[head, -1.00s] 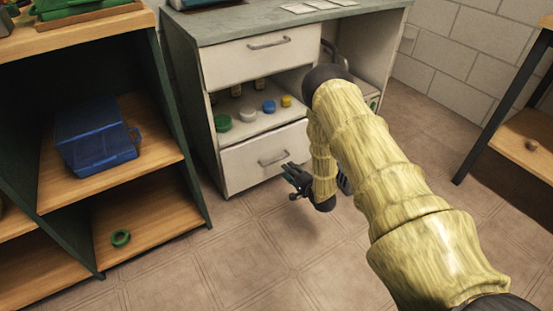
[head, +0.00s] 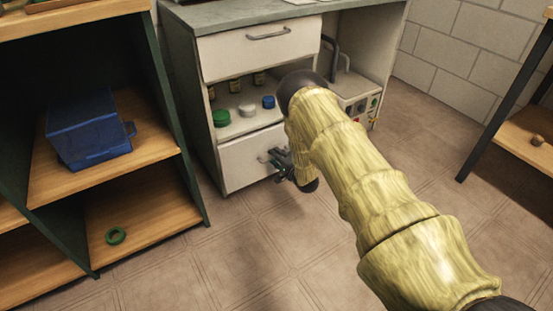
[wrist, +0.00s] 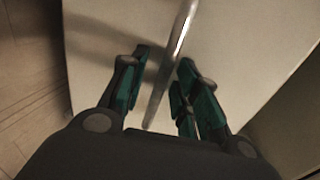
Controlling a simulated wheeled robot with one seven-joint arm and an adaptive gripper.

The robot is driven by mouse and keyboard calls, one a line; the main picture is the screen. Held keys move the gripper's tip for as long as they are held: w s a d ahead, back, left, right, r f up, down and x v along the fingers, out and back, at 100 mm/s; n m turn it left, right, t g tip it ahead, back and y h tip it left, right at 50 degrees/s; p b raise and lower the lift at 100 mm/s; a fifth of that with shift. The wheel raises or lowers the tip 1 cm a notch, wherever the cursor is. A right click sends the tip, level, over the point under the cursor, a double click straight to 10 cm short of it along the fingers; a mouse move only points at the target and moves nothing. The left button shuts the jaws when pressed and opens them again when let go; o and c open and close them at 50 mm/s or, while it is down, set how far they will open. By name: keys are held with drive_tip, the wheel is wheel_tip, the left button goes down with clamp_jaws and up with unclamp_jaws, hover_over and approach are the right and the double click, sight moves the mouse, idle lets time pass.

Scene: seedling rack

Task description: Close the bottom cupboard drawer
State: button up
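The bottom drawer (head: 240,164) is a pale front low in the grey-topped cupboard. Its front looks about in line with the cupboard face; I cannot tell whether a small gap is left. My arm hides its right end. My gripper (head: 278,160) is at the drawer front, by the handle. In the wrist view, my gripper (wrist: 163,60) has its two teal fingers apart, one on each side of the metal handle bar (wrist: 172,55). The pale drawer front (wrist: 240,40) fills most of that view. I cannot tell whether a finger touches the bar.
The top drawer (head: 260,47) looks shut. Between the drawers an open shelf holds a green lid (head: 221,117), a white lid (head: 247,110), a blue lid (head: 268,102) and small bottles. A wooden shelf unit (head: 140,215) stands left, a dark-legged table (head: 500,105) right. The floor in front is clear.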

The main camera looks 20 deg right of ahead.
clamp_jaws()
drive_tip(key=shift+w+a+r+p, duration=0.15)
drive_tip(key=shift+w+p, duration=0.15)
drive_tip(key=shift+w, duration=0.9)
drive_tip(key=shift+w, duration=0.1)
unclamp_jaws()
drive_tip(key=shift+a, duration=0.1)
